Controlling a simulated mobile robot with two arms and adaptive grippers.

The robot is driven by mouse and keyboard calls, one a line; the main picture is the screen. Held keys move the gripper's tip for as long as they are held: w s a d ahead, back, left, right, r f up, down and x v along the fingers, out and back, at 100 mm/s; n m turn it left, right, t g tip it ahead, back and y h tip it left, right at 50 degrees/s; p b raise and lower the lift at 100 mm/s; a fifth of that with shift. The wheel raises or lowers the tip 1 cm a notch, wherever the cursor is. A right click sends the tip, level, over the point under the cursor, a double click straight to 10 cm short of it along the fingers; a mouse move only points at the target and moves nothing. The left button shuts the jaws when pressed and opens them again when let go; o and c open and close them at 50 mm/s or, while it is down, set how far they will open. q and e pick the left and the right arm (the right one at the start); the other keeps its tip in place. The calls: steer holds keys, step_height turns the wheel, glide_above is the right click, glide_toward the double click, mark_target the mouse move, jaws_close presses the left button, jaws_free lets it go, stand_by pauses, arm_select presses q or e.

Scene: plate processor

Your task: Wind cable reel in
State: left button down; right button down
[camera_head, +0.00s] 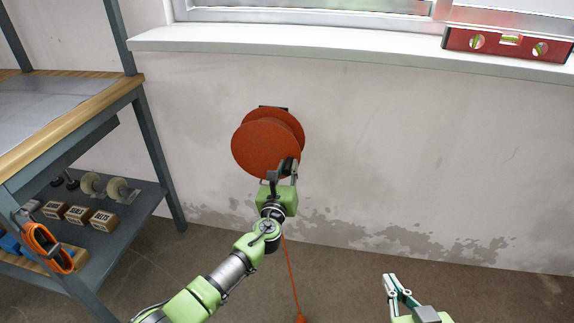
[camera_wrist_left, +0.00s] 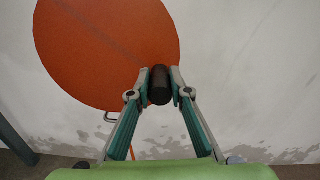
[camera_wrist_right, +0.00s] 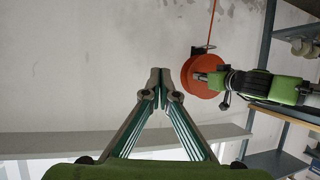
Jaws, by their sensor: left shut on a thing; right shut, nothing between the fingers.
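The orange cable reel (camera_head: 262,148) is mounted on the wall below the window sill, its round face towards me. It fills the upper left of the left wrist view (camera_wrist_left: 105,45) and also shows in the right wrist view (camera_wrist_right: 202,76). My left gripper (camera_head: 283,168) is at the reel's lower right edge, shut on the black crank handle (camera_wrist_left: 159,85). The orange cable (camera_head: 290,268) hangs from the reel to an orange end piece (camera_head: 300,318) on the floor. My right gripper (camera_head: 391,278) is shut and empty, low at the right, away from the reel; its tips (camera_wrist_right: 159,78) meet.
A red spirit level (camera_head: 508,45) lies on the window sill (camera_head: 330,48). The wall right of the reel is clear.

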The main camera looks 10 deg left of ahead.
arm_select(q)
steer(key=shift+f+m, duration=0.55)
steer(key=shift+m, duration=0.05)
steer(key=c, duration=1.9)
jaws_free()
steer(key=s, duration=1.2)
steer(key=shift+a, duration=0.2)
